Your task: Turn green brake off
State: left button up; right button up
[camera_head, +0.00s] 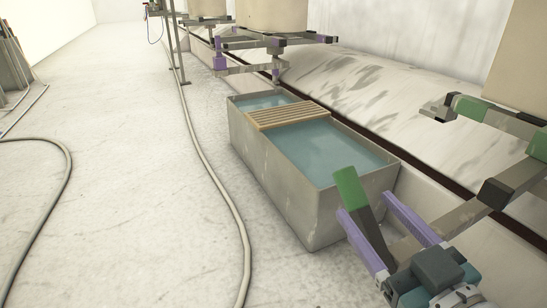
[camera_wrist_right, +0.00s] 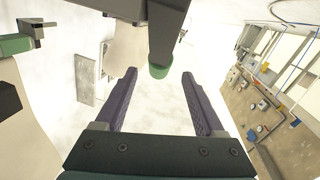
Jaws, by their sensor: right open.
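The green brake handle (camera_head: 348,187) is a green grip at the upper end of a dark lever (camera_head: 370,226), which tilts up to the left. My right gripper (camera_head: 367,204) is open, with one purple finger on each side of the lever. In the right wrist view the green end (camera_wrist_right: 160,71) shows between the open fingertips (camera_wrist_right: 158,75), with a dark bar above it. I cannot tell whether either finger touches it. The lever's lower end is hidden behind my gripper. My left gripper is not in view.
A grey tank (camera_head: 280,195) of blue water with a wooden slat rack (camera_head: 288,115) stands left of the lever. A grey carousel arm (camera_head: 480,205) with green and dark blocks runs at the right.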

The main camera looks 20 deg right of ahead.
aim_at(360, 199)
jog(key=w, duration=0.1)
jog(key=w+b, duration=0.1)
jog(key=w, duration=0.3)
jog(key=shift+d+b, duration=0.25)
jog(key=shift+b, duration=0.05)
jog(key=shift+w, duration=0.3)
jog(key=shift+c, duration=0.2)
jog(key=c, duration=0.3)
grip_shut()
